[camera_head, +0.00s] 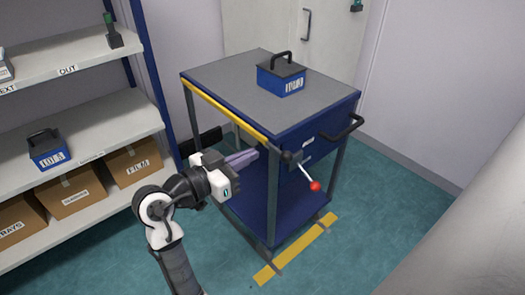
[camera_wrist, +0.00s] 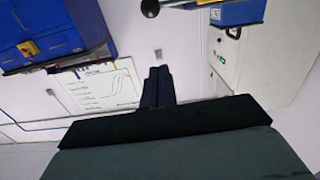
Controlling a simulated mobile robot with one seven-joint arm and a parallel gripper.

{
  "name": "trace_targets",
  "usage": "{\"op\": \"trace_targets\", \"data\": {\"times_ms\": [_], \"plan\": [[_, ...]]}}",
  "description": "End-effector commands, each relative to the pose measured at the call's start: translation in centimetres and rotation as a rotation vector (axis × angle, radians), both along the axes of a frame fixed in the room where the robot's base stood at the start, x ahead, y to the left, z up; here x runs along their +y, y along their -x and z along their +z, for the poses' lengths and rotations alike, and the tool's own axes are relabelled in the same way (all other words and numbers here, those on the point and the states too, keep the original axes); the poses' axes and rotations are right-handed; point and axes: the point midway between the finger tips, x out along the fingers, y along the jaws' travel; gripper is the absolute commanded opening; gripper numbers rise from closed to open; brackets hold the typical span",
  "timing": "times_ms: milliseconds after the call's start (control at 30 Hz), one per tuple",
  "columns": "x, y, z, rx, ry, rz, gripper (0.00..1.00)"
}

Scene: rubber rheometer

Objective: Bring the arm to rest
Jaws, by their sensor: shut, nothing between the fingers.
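My gripper (camera_head: 241,158) is shut with nothing between its fingers. In the head view it reaches to the right, with its fingertips in front of the cart's left side, below the yellow-edged top; whether they touch the cart I cannot tell. In the wrist view the closed fingers (camera_wrist: 157,86) point up the picture, toward a white wall with a chart. My arm rises from the bottom of the head view, left of the cart (camera_head: 225,78).
A blue box with a handle (camera_head: 281,79) stands on the cart. A red-knobbed lever (camera_head: 313,184) sticks out at its front corner. Shelves (camera_head: 95,130) on the left hold cartons (camera_head: 70,192) and another blue box (camera_head: 48,151). Green floor is clear around the yellow marking (camera_head: 295,248).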

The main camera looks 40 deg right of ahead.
Motion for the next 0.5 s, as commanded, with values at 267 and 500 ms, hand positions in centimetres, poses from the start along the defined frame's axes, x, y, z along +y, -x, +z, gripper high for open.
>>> {"op": "trace_targets", "data": {"times_ms": [267,500], "plan": [[1.6,0.2,0.1,0.0,0.0,-0.001,0.0],[1.6,0.2,0.1,0.0,0.0,-0.001,0.0]]}}
